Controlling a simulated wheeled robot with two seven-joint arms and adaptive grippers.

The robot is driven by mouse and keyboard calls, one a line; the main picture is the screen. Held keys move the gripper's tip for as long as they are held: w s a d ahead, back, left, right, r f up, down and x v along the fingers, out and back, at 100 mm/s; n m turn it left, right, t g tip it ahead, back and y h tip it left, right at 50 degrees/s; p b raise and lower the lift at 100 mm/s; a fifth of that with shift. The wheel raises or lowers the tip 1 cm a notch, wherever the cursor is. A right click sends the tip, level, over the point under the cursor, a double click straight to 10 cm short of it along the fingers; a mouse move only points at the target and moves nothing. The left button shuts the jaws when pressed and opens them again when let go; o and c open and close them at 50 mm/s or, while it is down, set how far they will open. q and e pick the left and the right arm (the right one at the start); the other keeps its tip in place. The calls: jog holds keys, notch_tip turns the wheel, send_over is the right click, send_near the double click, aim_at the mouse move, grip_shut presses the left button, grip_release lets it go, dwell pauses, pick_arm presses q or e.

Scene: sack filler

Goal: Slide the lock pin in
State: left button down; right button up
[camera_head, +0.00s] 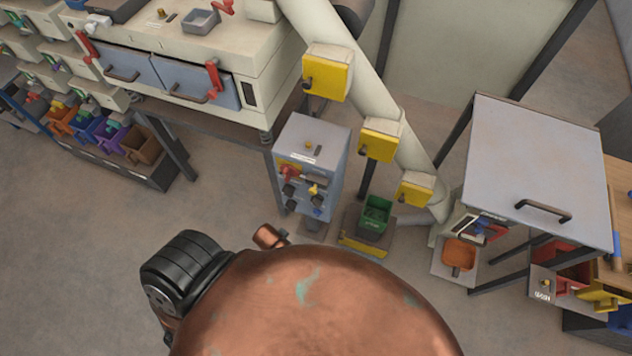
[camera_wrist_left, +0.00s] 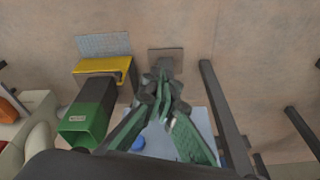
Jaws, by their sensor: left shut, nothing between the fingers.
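I cannot single out the lock pin with certainty. A grey control cabinet (camera_head: 308,178) stands at the centre in the head view, with a small brass-coloured piece (camera_head: 308,146) on top and red, yellow, black and blue controls on its front. My left gripper (camera_wrist_left: 163,88) shows in the left wrist view, with green fingers shut and empty. Behind it are a pale blue panel (camera_wrist_left: 205,125) and a blue knob (camera_wrist_left: 138,143); I cannot tell whether the fingers touch anything. In the head view a large copper-coloured part of mine hides the left gripper. My right gripper is not in view.
A green bin (camera_head: 376,214) stands beside the cabinet and also shows in the left wrist view (camera_wrist_left: 88,118). Yellow boxes (camera_head: 327,72) hang along a pale sloping pipe (camera_head: 375,105).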

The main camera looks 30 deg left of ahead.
pick_arm(q)
jog(key=w+d+r+m+t+p, duration=0.1)
jog(key=w+d+r+p, duration=0.15)
jog(key=r, duration=0.45)
jog(key=w+d+r+p, duration=0.1)
jog(key=w+r, duration=0.2)
jog(key=r, duration=0.4)
jog(key=w+d+r+m+g+h+p, duration=0.1)
jog(key=w+d+r+m+h, duration=0.1)
jog(key=w+d+r+m, duration=0.35)
jog(key=w+d+r+m+h+p, duration=0.1)
jog(key=w+d+r+m+h, duration=0.15)
jog(key=w+d+r, duration=0.6)
jog(key=a+r+m+g+y+p, duration=0.1)
jog(key=a+r+m+y, duration=0.1)
jog(key=r, duration=0.4)
jog(key=s+a+r+m+g+y+p, duration=0.1)
jog(key=a+r+m+g+y, duration=0.1)
jog(key=a+r+y, duration=0.3)
jog(key=shift+r+m, duration=0.6)
jog(key=shift+r, duration=0.25)
jog(key=shift+s+f, duration=0.1)
jog(key=shift+f, duration=0.05)
